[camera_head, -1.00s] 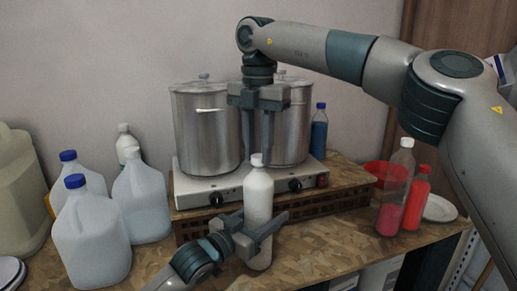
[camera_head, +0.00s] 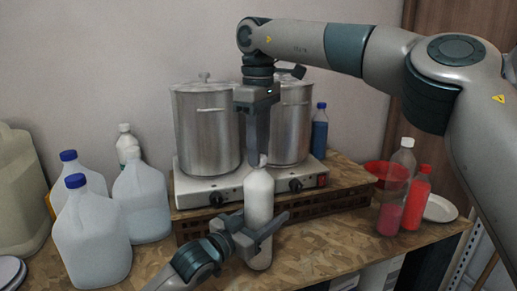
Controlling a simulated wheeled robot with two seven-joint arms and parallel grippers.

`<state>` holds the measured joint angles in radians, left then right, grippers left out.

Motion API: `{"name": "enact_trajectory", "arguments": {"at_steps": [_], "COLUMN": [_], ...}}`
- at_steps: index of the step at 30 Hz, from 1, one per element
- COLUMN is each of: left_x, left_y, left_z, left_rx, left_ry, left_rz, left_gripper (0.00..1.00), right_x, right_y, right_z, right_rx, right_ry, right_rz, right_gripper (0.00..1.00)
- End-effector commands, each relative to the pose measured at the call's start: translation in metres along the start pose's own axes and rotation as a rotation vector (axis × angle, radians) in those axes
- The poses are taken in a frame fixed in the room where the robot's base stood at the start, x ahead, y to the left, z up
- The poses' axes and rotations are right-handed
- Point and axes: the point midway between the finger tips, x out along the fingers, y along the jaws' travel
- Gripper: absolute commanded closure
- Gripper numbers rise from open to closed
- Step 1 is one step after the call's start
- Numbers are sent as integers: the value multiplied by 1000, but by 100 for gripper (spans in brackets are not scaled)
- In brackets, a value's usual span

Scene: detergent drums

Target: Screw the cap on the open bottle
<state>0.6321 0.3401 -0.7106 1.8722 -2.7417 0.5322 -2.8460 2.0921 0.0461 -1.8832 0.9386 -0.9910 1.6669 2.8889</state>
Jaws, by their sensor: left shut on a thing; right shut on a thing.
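A white bottle (camera_head: 259,197) stands upright at the front middle of the wooden table, before the hot plate. My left gripper (camera_head: 262,236) is shut on the bottle's lower body. A white cap (camera_head: 263,160) sits at the top of the bottle, partly hidden by my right gripper. My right gripper (camera_head: 258,158) points straight down from above and is shut on the cap. Whether the threads are engaged cannot be seen.
Two steel pots (camera_head: 206,130) stand on a double hot plate (camera_head: 203,188) right behind the bottle. Large jugs (camera_head: 92,237) stand at the left. A pink-filled bottle (camera_head: 391,205), a red bottle (camera_head: 416,200) and a white plate (camera_head: 440,208) are at the right.

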Motion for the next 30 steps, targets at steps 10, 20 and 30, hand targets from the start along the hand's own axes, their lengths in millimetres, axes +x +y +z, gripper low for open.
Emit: {"name": "enact_trajectory", "arguments": {"at_steps": [10, 20, 30], "left_x": [0, 0, 0], "left_y": [0, 0, 0], "left_z": [2, 2, 2], "left_rx": [-1, -1, -1], "left_ry": [-3, -3, -4], "left_rz": [0, 0, 0], "left_gripper": [100, 100, 100], "right_x": [0, 0, -11], "right_y": [2, 1, 1], "right_z": [0, 0, 0], "right_rx": [148, 144, 144], "right_ry": [2, 2, 3], "right_rz": [1, 1, 1], "right_gripper": [95, 56, 56]}}
